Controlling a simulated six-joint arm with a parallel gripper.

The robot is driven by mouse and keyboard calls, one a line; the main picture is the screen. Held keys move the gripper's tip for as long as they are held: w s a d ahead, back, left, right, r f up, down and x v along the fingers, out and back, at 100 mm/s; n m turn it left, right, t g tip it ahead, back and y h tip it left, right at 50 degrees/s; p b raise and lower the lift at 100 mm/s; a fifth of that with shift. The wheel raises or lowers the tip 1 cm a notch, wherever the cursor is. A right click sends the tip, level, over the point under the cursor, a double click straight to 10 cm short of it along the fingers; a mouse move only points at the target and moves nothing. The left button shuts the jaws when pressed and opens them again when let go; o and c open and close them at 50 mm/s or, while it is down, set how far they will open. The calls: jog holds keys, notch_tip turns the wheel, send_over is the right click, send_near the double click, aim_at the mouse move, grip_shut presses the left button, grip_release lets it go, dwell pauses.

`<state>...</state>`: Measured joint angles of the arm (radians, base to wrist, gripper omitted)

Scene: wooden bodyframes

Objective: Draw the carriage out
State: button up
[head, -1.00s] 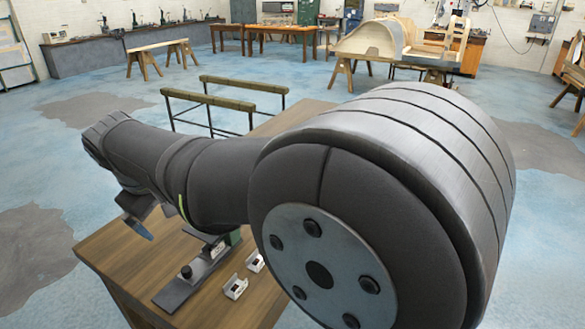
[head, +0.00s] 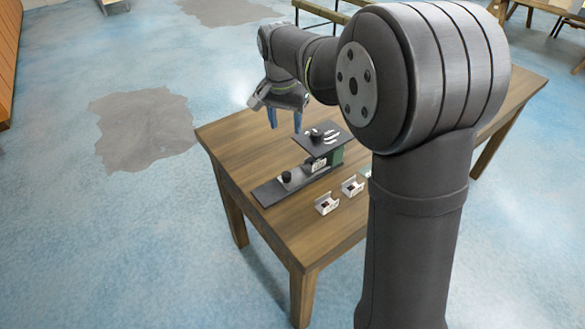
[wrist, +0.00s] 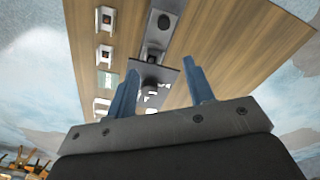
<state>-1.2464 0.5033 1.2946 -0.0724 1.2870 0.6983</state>
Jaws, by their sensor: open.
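A slide fixture lies on the wooden table. It has a long dark base rail (head: 268,194) with a black knob (head: 286,176), a block with a pale label (head: 314,165), a green block (head: 336,157) and a raised dark plate (head: 320,139) with white marks. I cannot tell for certain which part is the carriage. My gripper (head: 284,119) is open and empty, its blue fingers pointing down near the plate's far left side. In the wrist view the dark plate (wrist: 170,76) shows between the fingers; contact cannot be told. The rail (wrist: 158,38) runs beyond it.
Small white brackets (head: 326,204) stand on the table beside the fixture; several show in the wrist view (wrist: 105,53). The wooden table (head: 230,140) is bare to the left of the fixture. My arm covers part of its right side.

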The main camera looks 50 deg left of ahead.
aim_at(287, 173)
jog(key=f+m, duration=0.1)
jog(key=f, duration=0.5)
jog(key=a+f+m, duration=0.1)
jog(key=f, duration=0.6)
jog(key=w+f+m+g, duration=0.1)
jog(key=f, duration=0.6)
jog(key=shift+a, duration=0.2)
jog(key=shift+c, duration=0.2)
